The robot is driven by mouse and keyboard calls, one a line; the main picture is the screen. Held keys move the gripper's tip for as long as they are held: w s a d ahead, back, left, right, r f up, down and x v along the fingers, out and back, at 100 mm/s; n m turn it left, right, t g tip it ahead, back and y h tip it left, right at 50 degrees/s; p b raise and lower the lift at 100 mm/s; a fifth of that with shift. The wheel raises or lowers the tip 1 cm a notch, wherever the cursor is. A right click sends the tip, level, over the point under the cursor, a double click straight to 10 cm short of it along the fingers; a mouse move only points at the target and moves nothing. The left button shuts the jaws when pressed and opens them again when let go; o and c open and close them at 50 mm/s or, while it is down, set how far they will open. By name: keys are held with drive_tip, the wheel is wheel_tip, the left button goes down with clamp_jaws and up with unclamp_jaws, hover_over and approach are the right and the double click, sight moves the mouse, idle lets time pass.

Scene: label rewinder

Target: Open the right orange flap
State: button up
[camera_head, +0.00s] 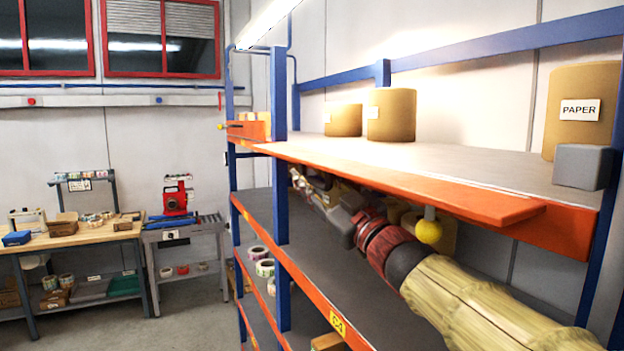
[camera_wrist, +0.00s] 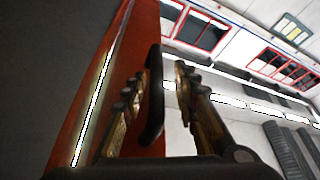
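In the head view, a long orange flap (camera_head: 430,192) runs along the front of the upper shelf and sticks out level. A yellow ball on a grey stem (camera_head: 429,232) hangs below it. My arm reaches leftward beneath the flap, and my gripper (camera_head: 298,180) is small and partly unclear at its far end. In the wrist view, my gripper (camera_wrist: 165,98) has its two fingers apart. An orange panel (camera_wrist: 140,45) fills the area beside and behind the left finger. A black curved bar (camera_wrist: 155,95) at the panel's edge stands between the fingers. Contact with it cannot be told.
Brown paper rolls (camera_head: 391,114) and a grey box (camera_head: 582,167) stand on the upper shelf. Blue posts (camera_head: 279,150) frame the rack, with a lower shelf (camera_head: 350,275) under my arm. Workbenches (camera_head: 70,240) stand at the left, with open floor before them.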

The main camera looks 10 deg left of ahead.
drive_tip(key=v, duration=1.2)
drive_tip(key=shift+f, duration=0.1)
drive_tip(key=shift+c, duration=0.3)
